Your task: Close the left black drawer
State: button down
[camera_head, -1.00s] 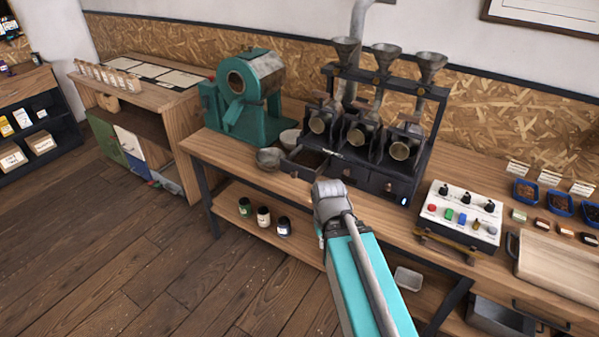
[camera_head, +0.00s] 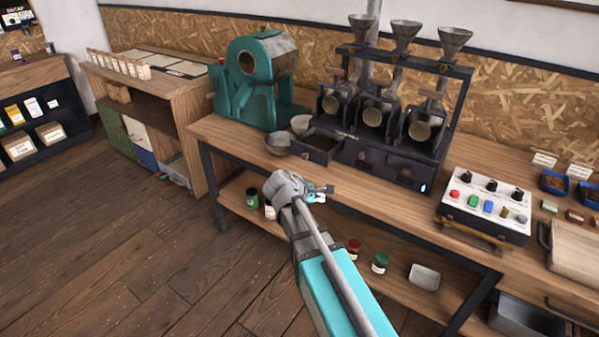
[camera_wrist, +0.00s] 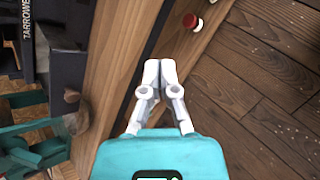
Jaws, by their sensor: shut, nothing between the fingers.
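My gripper (camera_head: 326,192) is in front of the table's front edge, below and apart from the open drawer. In the wrist view my gripper (camera_wrist: 160,68) has its pale fingers together with nothing between them. The dark machine (camera_wrist: 48,22) shows at the upper left there, beyond the wooden table edge.
Metal bowls (camera_head: 279,143) stand left of the drawer, beside the teal roaster (camera_head: 262,85). A control box (camera_head: 485,205) stands to the right. Below, the lower shelf (camera_head: 330,240) holds several jars and a metal tin (camera_head: 424,276). The floor in front is clear.

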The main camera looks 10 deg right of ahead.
aim_at(303, 157)
jog(key=w+a+r+n+t+h+b, duration=0.1)
jog(key=w+a+n+t+h+b, duration=0.2)
jog(key=w+a+n+t+b, duration=0.4)
jog(key=w+a+n+b, duration=0.1)
jog(key=w+a+n, duration=0.2)
jog(key=a+n, duration=0.3)
jog(key=shift+t, duration=0.4)
jog(key=b+x, duration=0.1)
jog(key=x, duration=1.3)
jog(key=shift+s+d, duration=0.1)
jog(key=shift+d, duration=0.05)
